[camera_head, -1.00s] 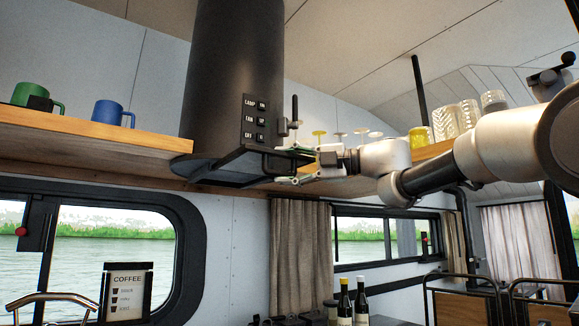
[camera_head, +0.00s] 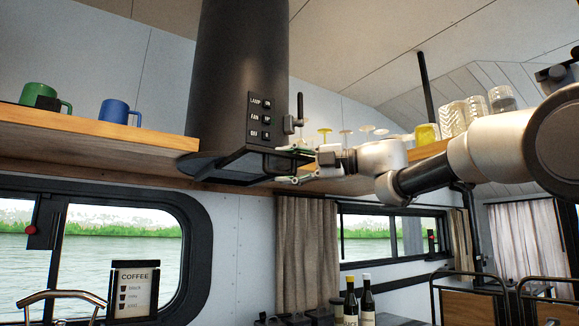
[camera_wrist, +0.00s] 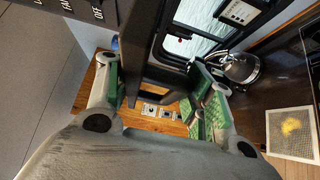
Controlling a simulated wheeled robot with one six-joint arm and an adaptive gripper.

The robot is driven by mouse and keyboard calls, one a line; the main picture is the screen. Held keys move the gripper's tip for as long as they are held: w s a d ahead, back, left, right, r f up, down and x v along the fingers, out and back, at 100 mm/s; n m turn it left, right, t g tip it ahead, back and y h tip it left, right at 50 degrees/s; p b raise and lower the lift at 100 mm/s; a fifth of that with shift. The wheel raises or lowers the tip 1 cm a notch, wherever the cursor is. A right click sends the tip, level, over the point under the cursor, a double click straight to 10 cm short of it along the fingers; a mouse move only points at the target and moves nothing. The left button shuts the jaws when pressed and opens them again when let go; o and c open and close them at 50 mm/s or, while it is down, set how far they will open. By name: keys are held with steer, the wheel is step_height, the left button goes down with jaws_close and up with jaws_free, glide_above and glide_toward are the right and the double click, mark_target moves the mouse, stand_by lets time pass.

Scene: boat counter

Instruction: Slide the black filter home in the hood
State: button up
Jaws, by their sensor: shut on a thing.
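The black hood (camera_head: 240,75) hangs from the ceiling, with a dark flared underside and labelled switches on its side. My gripper (camera_head: 292,166) is at the hood's lower right edge, its green-padded fingers shut on the black filter (camera_head: 258,165). The filter's dark frame sits at the hood's lower opening. How far it is inside cannot be told. In the wrist view, my gripper (camera_wrist: 160,92) has a green finger on each side of a dark upright piece, the filter (camera_wrist: 147,55). The filter's far end is hidden.
A wooden shelf (camera_head: 90,138) with a green mug (camera_head: 38,96) and a blue mug (camera_head: 115,112) is left of the hood. Glasses (camera_head: 453,116) stand on a shelf to the right. The wrist view shows a kettle (camera_wrist: 241,68) and a mesh panel with a yellow patch (camera_wrist: 292,132) below.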

steer(key=shift+w+a, duration=0.55)
steer(key=shift+w, duration=0.25)
steer(key=shift+w+a, duration=0.5)
steer(key=shift+w, duration=0.3)
steer(key=shift+w+a, duration=0.55)
steer(key=shift+w, duration=0.25)
steer(key=shift+s+d, duration=0.9)
steer(key=shift+s, duration=0.45)
steer(key=shift+s+d, duration=0.95)
steer(key=shift+s, duration=0.45)
steer(key=shift+s+d, duration=0.9)
steer(key=shift+s, duration=0.45)
steer(key=shift+w+a, duration=0.65)
steer(key=shift+w, duration=0.3)
steer(key=shift+w+a, duration=0.6)
steer(key=shift+w, duration=0.3)
